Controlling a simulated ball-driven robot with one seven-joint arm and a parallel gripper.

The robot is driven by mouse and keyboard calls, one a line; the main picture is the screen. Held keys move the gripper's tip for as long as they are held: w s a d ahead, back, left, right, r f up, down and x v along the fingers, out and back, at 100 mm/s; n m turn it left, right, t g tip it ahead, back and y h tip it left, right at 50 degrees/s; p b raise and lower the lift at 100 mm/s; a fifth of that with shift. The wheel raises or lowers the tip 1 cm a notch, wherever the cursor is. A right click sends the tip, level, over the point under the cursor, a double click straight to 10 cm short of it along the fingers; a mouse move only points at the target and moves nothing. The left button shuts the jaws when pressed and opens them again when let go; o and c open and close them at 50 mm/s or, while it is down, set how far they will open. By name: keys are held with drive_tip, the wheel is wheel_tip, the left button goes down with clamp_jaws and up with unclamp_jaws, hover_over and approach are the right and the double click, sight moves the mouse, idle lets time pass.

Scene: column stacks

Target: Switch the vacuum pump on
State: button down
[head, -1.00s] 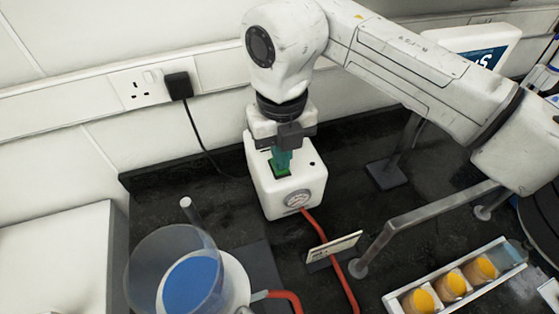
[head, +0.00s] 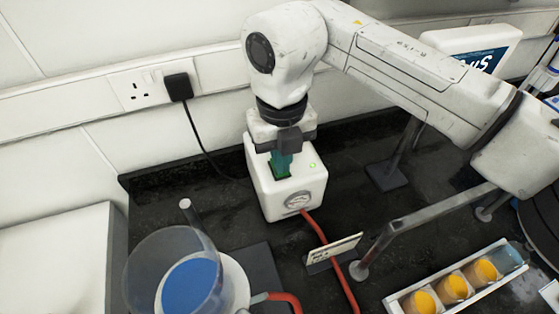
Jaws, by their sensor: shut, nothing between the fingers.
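The vacuum pump (head: 266,205) is a white box on the dark bench, with a round gauge (head: 298,201) on its front and a red hose leaving near its base. A small light (head: 312,165) on its top glows green. The green switch (head: 279,172) sits in a recess on the pump's top. My gripper (head: 281,171) points down with its teal fingers shut and empty at the switch, hiding part of it. I cannot tell whether the fingertips still press on it.
A black plug (head: 179,86) sits in the wall socket (head: 139,90) with its cable running behind the pump. A clear funnel with a blue disc (head: 192,285) stands front left. A small sign (head: 334,252), a metal rail (head: 425,214) and a tray of orange-capped vials (head: 393,301) lie to the right.

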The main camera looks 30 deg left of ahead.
drive_tip(key=shift+r+p, duration=1.9)
drive_tip(key=shift+r, duration=1.45)
